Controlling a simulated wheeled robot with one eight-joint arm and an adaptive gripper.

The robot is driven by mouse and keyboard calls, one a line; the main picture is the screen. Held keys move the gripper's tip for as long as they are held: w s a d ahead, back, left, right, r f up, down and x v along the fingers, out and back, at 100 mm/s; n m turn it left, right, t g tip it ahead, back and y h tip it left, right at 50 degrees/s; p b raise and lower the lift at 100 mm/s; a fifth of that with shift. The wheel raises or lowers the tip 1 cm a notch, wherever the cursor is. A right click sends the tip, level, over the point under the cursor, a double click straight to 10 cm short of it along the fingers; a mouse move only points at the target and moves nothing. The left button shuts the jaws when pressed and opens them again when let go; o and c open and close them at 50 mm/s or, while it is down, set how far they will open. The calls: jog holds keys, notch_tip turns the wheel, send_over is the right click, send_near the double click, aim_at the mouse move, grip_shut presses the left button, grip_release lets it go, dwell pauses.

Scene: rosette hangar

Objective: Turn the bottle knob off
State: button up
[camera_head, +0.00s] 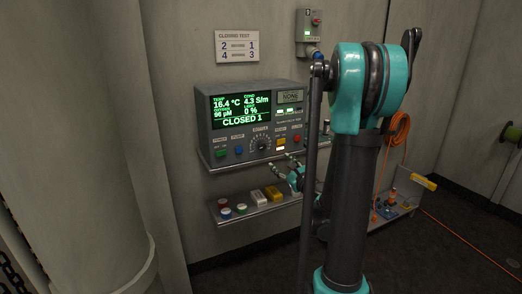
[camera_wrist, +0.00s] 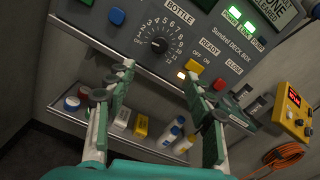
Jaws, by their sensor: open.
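The bottle knob (camera_wrist: 158,45) is a black dial with a white numbered scale under the label BOTTLE. It sits on the lower front of the grey deck box (camera_wrist: 213,70). In the camera_head view the knob (camera_head: 260,142) is on the box below its screen (camera_head: 240,112), which reads CLOSED 1. I cannot tell clearly where the knob points. My gripper (camera_wrist: 157,76) is open and empty, its fingers spread below the knob and apart from it. In the camera_head view my gripper (camera_head: 288,163) is low in front of the box, partly hidden by my arm.
A yellow button (camera_wrist: 194,67) and a red button (camera_wrist: 219,85) are right of the knob. A blue knob (camera_wrist: 116,16) is left. A lower shelf (camera_head: 240,210) holds several bottles and blocks. A yellow device (camera_wrist: 293,114) and an orange cable (camera_wrist: 284,155) are at right.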

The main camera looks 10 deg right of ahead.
aim_at(263, 147)
jog(key=x, duration=1.5)
jog(key=shift+w+a, duration=0.15)
jog(key=shift+w, duration=0.15)
